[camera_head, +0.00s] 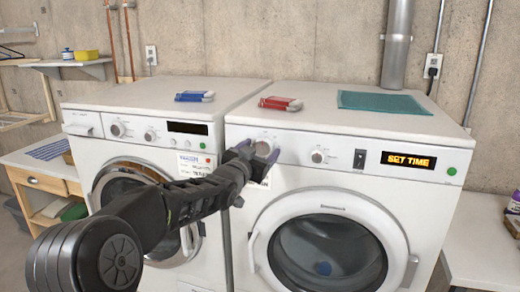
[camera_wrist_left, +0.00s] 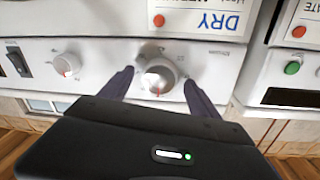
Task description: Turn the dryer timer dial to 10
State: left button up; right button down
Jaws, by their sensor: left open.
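The dryer (camera_head: 330,152) is the white machine on the right. Its display (camera_head: 408,161) reads SET TIME. The timer dial (camera_head: 263,147) is at the left of its panel, partly hidden by my left gripper (camera_head: 258,158). In the left wrist view the dial (camera_wrist_left: 159,76) is a round silver knob with a red mark pointing toward the picture's bottom. My left gripper's open fingers (camera_wrist_left: 163,92) stand on either side of the dial. I cannot tell whether they touch it. My right gripper is not in view.
A second dryer knob (camera_head: 319,156), a black switch (camera_head: 359,158) and a green button (camera_head: 451,170) are further right on the panel. The washer (camera_head: 110,125) stands close on the left. A red item (camera_head: 280,103) and a teal cloth (camera_head: 380,103) lie on the dryer top.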

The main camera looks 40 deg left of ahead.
pick_arm(q)
jog(key=c, duration=1.4)
jog(key=shift+o, duration=0.2)
jog(key=shift+f, duration=0.1)
jog(key=m+b, duration=0.1)
jog(key=b, duration=0.1)
jog(key=shift+f+b, duration=0.15)
jog(key=shift+b, duration=0.15)
jog(key=m+b, duration=0.2)
jog(key=shift+m, duration=0.3)
jog(key=shift+m+b, duration=1.15)
jog(key=shift+m, duration=0.05)
jog(key=shift+d+r+m+g+b, duration=0.15)
jog(key=shift+m+b, duration=0.2)
jog(key=shift+m, duration=0.3)
jog(key=shift+a+r+m+g+b, duration=0.15)
jog(key=shift+m+b, duration=0.15)
jog(key=shift+m, duration=0.35)
jog(key=shift+d, duration=0.1)
